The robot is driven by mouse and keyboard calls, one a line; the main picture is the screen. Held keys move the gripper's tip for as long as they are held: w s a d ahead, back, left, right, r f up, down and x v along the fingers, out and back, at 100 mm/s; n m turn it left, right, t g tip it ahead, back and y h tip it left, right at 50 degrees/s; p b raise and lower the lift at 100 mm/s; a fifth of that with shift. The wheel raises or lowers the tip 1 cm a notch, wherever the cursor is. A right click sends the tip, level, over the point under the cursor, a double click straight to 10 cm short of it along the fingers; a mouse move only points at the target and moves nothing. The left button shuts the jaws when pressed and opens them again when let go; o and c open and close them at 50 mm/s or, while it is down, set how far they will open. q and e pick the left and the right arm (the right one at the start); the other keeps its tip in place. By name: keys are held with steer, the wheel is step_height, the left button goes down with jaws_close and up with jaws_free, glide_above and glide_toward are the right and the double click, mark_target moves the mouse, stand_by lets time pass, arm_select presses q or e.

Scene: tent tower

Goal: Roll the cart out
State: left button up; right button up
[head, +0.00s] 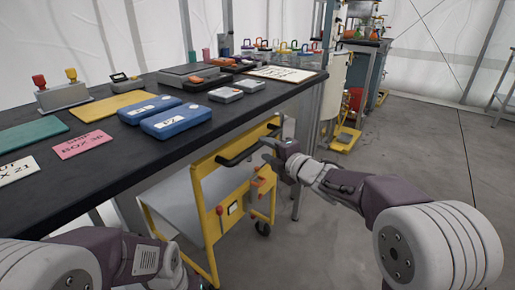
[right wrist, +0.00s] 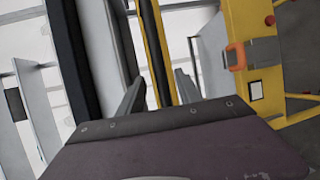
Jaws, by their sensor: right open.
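The cart (head: 208,200) stands partly under the black-topped table, with a yellow tube frame, a grey bed and black handle grips (head: 238,155). An orange-red latch and a small white label show on its end panel. My right gripper (head: 270,150) is at the right end of the handle, close to it; contact cannot be told. The orange latch (right wrist: 236,55) is to the right there. My left arm is at the lower left; its gripper is out of view.
The table (head: 200,140) carries blue cases (head: 178,120), coloured cards and small devices. A pole and a yellow stand (head: 345,137) are beyond the cart. The grey floor (head: 430,140) at the right is clear.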

mark_target(261, 146)
steer(key=x, duration=0.5)
steer(key=shift+f+b, duration=0.1)
steer(key=shift+b, duration=0.25)
jaws_close()
stand_by(1.0)
